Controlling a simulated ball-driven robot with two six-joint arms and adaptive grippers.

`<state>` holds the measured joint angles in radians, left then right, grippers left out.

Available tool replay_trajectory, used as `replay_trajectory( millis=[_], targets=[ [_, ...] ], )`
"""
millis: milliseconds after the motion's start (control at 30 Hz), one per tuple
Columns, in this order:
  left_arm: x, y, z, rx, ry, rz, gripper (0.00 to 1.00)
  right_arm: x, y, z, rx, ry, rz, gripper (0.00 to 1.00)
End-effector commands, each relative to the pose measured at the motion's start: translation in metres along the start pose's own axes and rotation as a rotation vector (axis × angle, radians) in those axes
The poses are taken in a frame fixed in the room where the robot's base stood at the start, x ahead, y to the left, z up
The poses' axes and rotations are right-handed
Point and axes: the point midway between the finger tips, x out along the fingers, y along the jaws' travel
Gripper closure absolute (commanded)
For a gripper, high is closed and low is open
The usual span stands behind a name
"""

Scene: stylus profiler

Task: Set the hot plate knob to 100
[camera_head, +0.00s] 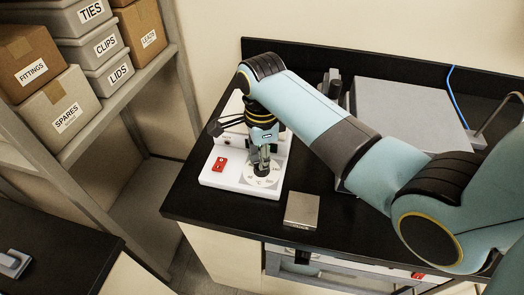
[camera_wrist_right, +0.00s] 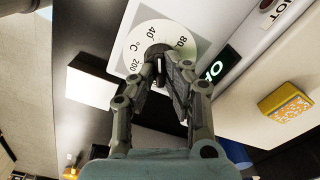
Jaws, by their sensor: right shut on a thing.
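The white hot plate (camera_head: 212,180) stands on the black bench, with a red switch (camera_head: 220,164) on its front. Its round dial (camera_head: 256,182) is white with dark numbers. In the right wrist view the dial (camera_wrist_right: 133,45) shows 40, 80, 200 and °C. My right gripper (camera_head: 262,161) points down over the dial. In the wrist view its fingers (camera_wrist_right: 163,68) are shut on the dark knob (camera_wrist_right: 156,51) at the dial's middle. The fingers partly cover the knob and dial, so I cannot read the setting. My left gripper is not in view.
A flat metal box (camera_head: 302,210) lies on the bench (camera_head: 245,218), right of the hot plate. A large grey slab (camera_head: 400,108) stands behind my right arm. Shelves with labelled boxes (camera_head: 58,105) are at the left.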

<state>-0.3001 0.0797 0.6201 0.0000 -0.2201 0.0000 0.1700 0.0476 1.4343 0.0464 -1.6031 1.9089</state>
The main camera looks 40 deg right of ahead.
Motion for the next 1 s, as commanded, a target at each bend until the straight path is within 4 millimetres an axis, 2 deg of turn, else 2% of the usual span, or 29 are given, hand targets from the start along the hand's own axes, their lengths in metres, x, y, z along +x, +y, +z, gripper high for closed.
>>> replay_trajectory(
  millis=[167,400,533,733,767,867,1000],
  targets=[
    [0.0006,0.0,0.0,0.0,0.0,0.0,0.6,0.0036,0.003,-0.0004,0.019,0.001,0.007,1.0],
    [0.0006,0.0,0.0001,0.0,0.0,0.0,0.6,0.0042,0.0037,-0.0003,0.584,0.003,0.008,1.0],
    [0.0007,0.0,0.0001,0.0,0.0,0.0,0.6,0.0045,0.0041,-0.0001,0.832,0.004,0.009,1.0],
    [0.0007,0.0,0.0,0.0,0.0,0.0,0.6,0.005,0.0045,-0.0001,0.849,0.004,0.01,1.0],
    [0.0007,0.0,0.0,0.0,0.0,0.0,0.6,0.005,0.0046,-0.0001,0.848,0.004,0.01,0.89],
    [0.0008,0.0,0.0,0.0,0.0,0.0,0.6,0.0051,0.0047,0.0,0.847,0.005,0.01,0.76],
    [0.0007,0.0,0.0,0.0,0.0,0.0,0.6,0.0047,0.0045,-0.0003,0.847,0.005,0.01,0.76]
  ],
)
